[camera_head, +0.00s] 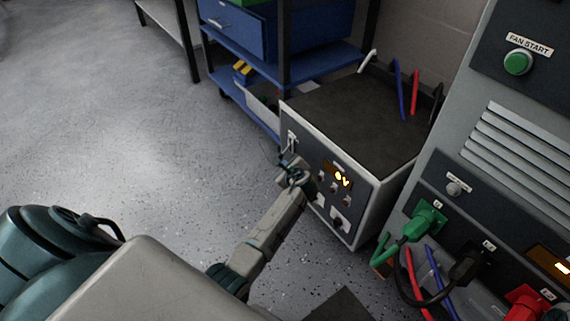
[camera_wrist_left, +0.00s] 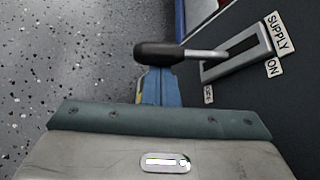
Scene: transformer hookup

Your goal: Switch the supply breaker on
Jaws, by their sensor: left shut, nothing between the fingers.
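The supply breaker lever (camera_wrist_left: 160,52) has a black grip on a metal rod that stands out from a slotted plate (camera_wrist_left: 212,72). Labels reading SUPPLY, ON and OFF sit around the plate. I cannot tell for sure which end the lever rests at. The lever also shows small in the head view (camera_head: 291,141), on the front of the grey supply box (camera_head: 365,205). My left gripper (camera_head: 284,163) is shut and empty, just below the lever. Its blue fingers (camera_wrist_left: 157,86) are partly hidden behind the black grip; whether they touch it is unclear. My right gripper is out of view.
The supply box has a lit display (camera_head: 342,177) and knobs. A grey cabinet (camera_head: 455,120) with green, black and red plugs stands at right. A blue shelf unit (camera_head: 280,40) stands behind. The floor (camera_head: 110,120) at left is clear.

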